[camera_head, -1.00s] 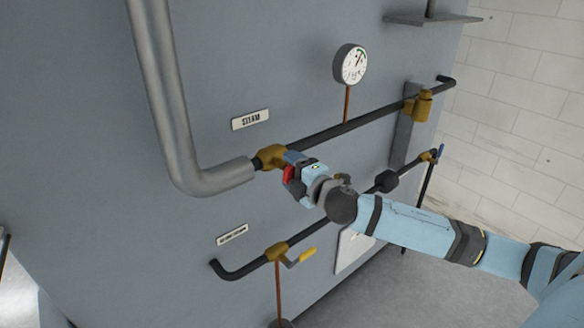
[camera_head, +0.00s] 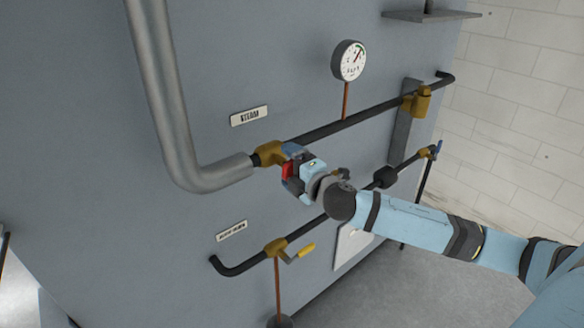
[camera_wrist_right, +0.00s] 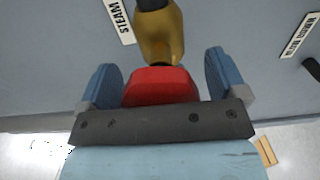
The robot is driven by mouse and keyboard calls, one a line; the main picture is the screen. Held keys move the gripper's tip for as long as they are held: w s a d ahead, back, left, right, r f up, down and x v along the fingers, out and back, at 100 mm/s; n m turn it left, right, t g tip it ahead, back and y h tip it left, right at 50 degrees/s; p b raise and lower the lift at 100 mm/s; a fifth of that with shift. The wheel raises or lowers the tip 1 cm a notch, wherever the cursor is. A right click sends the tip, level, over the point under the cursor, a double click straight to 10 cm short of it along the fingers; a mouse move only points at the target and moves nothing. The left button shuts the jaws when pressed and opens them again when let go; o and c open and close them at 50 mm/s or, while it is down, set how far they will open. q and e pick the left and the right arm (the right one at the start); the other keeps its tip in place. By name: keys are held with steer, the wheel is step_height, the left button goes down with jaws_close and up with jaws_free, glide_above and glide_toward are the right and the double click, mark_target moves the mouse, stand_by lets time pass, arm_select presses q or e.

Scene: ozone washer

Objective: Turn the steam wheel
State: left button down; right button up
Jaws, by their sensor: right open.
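The red steam wheel (camera_wrist_right: 161,86) sits on a brass valve (camera_wrist_right: 160,32) in the right wrist view. In the head view the brass valve (camera_head: 268,153) is on the upper pipe, under the STEAM label (camera_head: 249,116), and a bit of the red wheel (camera_head: 287,170) shows beside my gripper. My right gripper (camera_wrist_right: 162,80) is open, with one blue finger on each side of the wheel. I cannot tell whether the fingers touch it. In the head view my right gripper (camera_head: 290,165) hides most of the wheel. My left gripper is not in view.
A thick grey pipe (camera_head: 170,110) bends into the valve from the left. A pressure gauge (camera_head: 349,61) stands above the upper pipe. A lower pipe carries a valve with a yellow lever (camera_head: 300,254). Open floor (camera_head: 400,290) lies at lower right.

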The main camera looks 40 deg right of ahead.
steer(key=shift+s, duration=0.1)
steer(key=shift+s+f, duration=0.1)
steer(key=shift+s, duration=0.2)
steer(key=s+d+b, duration=0.1)
steer(key=s+b, duration=0.2)
steer(key=s, duration=1)
steer(key=shift+b, duration=0.4)
